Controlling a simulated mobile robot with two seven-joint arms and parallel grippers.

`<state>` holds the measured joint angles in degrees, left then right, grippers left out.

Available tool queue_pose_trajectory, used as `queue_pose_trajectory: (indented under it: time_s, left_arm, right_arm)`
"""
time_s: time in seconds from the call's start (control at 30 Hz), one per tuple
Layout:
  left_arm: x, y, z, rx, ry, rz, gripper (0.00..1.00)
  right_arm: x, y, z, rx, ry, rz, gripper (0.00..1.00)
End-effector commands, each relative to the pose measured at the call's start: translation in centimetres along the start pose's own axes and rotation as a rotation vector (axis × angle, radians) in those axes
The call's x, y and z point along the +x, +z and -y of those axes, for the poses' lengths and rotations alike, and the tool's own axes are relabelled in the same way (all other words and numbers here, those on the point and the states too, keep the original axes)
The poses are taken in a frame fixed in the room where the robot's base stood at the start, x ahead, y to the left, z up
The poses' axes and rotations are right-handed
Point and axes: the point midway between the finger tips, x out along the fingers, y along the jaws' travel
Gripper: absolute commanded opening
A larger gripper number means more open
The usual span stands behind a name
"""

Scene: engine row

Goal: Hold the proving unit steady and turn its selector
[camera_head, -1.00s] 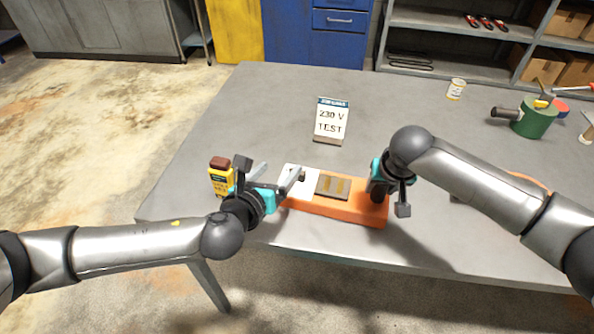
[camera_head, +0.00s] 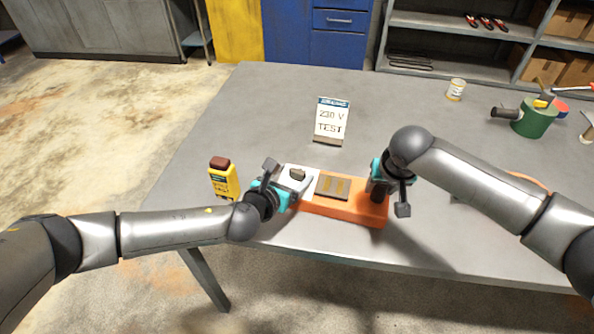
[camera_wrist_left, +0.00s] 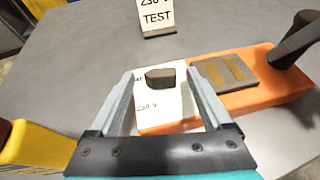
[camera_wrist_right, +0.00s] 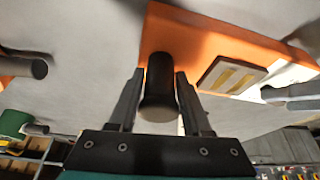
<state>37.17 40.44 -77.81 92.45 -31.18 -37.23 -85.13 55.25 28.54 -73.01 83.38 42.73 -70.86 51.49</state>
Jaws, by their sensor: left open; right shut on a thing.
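The orange proving unit (camera_head: 343,207) lies on the grey table. It has a white panel at its left end and a plate with two brass-coloured strips (camera_head: 333,186) in the middle. The dark selector knob (camera_head: 297,174) stands on the white panel, marked "230 V". My left gripper (camera_wrist_left: 158,80) is open, its fingers either side of the selector in the left wrist view, apart from it. My right gripper (camera_wrist_right: 160,82) is shut on the dark upright handle (camera_wrist_right: 160,90) at the unit's right end. The handle is mostly hidden in the head view.
A yellow tester (camera_head: 224,179) stands left of the unit, close to my left gripper. A "230 V TEST" card (camera_head: 331,122) stands behind the unit. A green drum (camera_head: 534,118) and a small can (camera_head: 456,89) are farther right. The table's middle is clear.

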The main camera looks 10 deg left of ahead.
Motion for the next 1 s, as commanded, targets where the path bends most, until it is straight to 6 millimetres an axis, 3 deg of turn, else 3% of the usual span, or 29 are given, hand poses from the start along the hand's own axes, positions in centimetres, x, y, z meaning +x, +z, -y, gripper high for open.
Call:
queue_pose_trajectory:
  time_s: [0.3,0.7,1.0]
  left_arm:
    - [2.5,0.0,0.0,0.000,0.000,0.001,0.83]
    - [2.9,0.0,0.0,0.000,-0.001,0.000,0.83]
    - [2.9,0.0,0.0,-0.001,0.000,0.000,0.49]
  right_arm:
    - [-0.1,-0.1,0.0,0.001,-0.001,-0.002,0.00]
    - [-0.1,-0.1,0.0,0.001,-0.001,-0.002,0.00]
    - [-0.1,-0.1,0.0,0.001,-0.001,-0.002,0.00]
